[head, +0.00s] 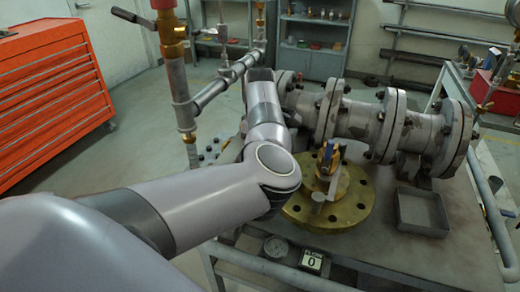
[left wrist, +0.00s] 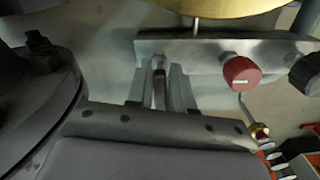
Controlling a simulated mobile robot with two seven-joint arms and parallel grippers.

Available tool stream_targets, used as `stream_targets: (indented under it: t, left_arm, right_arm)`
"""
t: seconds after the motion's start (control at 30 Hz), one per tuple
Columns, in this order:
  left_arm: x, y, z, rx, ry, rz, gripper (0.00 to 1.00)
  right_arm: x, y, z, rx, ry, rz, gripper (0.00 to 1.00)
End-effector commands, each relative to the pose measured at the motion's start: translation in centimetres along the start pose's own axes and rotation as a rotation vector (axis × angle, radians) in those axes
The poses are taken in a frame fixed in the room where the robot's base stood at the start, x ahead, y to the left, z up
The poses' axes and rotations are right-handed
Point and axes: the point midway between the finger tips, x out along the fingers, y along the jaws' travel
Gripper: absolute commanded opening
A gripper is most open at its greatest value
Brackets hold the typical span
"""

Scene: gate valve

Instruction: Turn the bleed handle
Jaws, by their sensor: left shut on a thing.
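My left arm reaches across the head view from the lower left, and its gripper is hidden there behind the arm. In the left wrist view my left gripper (left wrist: 160,75) points up the picture, its two grey fingers close together. They are shut on a thin dark lever (left wrist: 160,88), which seems to be the bleed handle, just below a silver block (left wrist: 195,52). The block carries a red knob (left wrist: 240,76) and a black knob (left wrist: 305,75). The lever's far end is hard to make out. My right gripper is in neither view.
A flanged grey pipe valve (head: 350,118) lies on the bench, with a brass flange (head: 350,208) in front. A grey tray (head: 422,212) is at the right. A gauge (head: 275,247) and a counter showing 0 (head: 311,260) sit at the front edge. A red tool cabinet (head: 45,100) stands left.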

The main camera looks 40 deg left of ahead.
Motion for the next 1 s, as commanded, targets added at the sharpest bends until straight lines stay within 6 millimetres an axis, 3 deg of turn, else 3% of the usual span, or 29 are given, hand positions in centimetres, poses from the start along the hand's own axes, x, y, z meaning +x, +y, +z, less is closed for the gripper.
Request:
stream_targets:
  t: [0.03, 0.07, 0.1, 0.13, 0.47, 0.8, 1.0]
  left_arm:
    - [-0.2, 0.1, -0.1, 0.003, 0.004, 0.005, 0.0]
    - [-0.2, 0.1, -0.1, 0.002, 0.004, 0.005, 0.25]
    - [-0.2, 0.1, -0.1, 0.002, 0.004, 0.005, 0.38]
    - [-0.2, 0.1, -0.1, 0.002, 0.004, 0.004, 0.43]
    - [-0.4, 0.1, -0.1, -0.001, 0.002, 0.002, 0.43]
    - [-5.4, 0.1, -0.1, -0.001, 0.003, 0.007, 0.43]
    - [-7.2, 0.1, -0.1, 0.0, 0.003, 0.004, 0.43]
  right_arm:
    - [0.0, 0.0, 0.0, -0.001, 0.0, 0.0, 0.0]
    - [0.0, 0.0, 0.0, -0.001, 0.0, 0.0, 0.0]
    - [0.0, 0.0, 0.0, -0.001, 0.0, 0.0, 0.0]
    - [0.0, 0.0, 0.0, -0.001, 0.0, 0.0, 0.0]
    - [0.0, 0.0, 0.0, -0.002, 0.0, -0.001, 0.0]
    - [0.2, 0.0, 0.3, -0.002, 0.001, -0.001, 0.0]
    - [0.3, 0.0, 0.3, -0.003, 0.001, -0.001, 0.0]
